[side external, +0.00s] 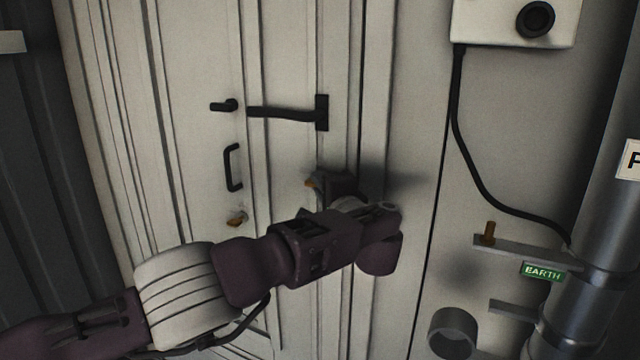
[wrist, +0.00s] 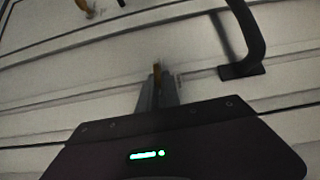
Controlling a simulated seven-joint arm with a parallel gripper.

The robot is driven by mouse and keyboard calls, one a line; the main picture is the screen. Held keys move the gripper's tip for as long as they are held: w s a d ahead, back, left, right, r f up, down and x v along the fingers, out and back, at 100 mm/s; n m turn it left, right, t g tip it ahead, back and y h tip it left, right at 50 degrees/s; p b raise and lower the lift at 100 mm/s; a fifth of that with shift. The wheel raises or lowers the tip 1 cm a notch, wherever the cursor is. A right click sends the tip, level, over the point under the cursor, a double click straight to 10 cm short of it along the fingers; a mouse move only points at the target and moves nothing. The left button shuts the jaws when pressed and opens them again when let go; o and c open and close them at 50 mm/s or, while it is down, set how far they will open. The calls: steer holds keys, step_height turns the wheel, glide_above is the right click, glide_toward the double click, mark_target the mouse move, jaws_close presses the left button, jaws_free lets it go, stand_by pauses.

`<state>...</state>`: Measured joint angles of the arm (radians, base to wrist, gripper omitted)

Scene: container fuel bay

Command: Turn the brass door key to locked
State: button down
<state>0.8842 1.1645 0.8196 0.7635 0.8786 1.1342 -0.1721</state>
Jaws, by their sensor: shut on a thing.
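My gripper (side external: 320,184) is at the light door (side external: 285,65), below the long black lever. In the wrist view my gripper (wrist: 158,88) has its two fingers close together on a small brass piece, which looks like the brass door key (wrist: 157,68). The brass also shows at the fingertips in the side view (side external: 311,183). Most of it is hidden between the fingers, so I cannot tell its turn angle. A second brass piece (side external: 237,218) sits on the door to the lower left, apart from my gripper; a brass piece also shows at the wrist view's top left (wrist: 84,7).
A long black lever (side external: 283,113) and a black pull handle (side external: 233,167) stick out from the door. A black bar handle (wrist: 243,38) stands right of my fingers in the wrist view. A pipe (side external: 600,230) with brackets and an EARTH label (side external: 542,271) stands at right.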

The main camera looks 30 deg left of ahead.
stand_by(0.6)
steer(key=c, duration=1.6)
jaws_free()
steer(key=shift+o, duration=0.2)
steer(key=v, duration=0.7)
steer(key=shift+f, duration=0.1)
